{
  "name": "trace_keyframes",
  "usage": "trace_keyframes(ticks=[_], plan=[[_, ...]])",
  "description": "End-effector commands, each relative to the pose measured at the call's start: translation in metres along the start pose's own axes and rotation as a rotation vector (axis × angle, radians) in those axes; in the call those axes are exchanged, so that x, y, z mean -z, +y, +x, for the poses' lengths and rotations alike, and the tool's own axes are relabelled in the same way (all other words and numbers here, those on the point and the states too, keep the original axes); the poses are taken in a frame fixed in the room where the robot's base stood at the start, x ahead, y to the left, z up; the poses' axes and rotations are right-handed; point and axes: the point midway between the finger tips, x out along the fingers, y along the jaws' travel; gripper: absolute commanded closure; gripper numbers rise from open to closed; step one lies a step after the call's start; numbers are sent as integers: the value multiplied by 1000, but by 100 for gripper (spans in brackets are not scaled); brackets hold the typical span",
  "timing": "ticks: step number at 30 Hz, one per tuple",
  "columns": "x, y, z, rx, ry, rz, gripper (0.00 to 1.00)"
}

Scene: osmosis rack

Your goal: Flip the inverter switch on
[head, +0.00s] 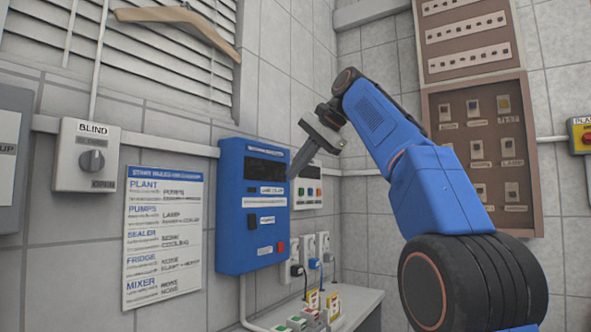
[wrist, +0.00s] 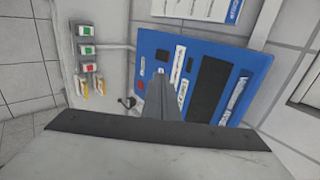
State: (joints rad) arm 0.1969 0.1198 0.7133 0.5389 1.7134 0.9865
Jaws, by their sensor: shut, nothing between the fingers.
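A blue wall box (head: 229,240), likely the inverter, hangs on the tiled wall left of centre. It has a dark display at the top, a dark square switch (head: 252,221) low on its left side and a red button (head: 281,247) at lower right. I cannot tell the switch's position. The wrist view shows the box turned on its side (wrist: 258,62), with the dark switch (wrist: 163,55) near its upper left. My gripper (head: 294,177) is shut and empty, its tips by the box's upper right edge. In the wrist view the fingers (wrist: 158,78) cover part of the face; contact is unclear.
A BLIND knob box (head: 87,155) and a printed list (head: 164,237) are to the left. A small white panel (head: 309,194), sockets with plugs (head: 308,250) and a shelf (head: 357,303) with small coloured blocks are close on the right and below. A brown board (head: 480,150) stands behind my arm.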

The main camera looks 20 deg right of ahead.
Motion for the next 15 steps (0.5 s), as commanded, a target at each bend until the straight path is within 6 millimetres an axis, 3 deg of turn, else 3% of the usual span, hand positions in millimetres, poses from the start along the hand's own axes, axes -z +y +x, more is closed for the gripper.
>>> trace_keyframes(ticks=[10,15], plan=[[0,1,1,0,0,0,100],[0,9,14,-1,-3,1,100]])
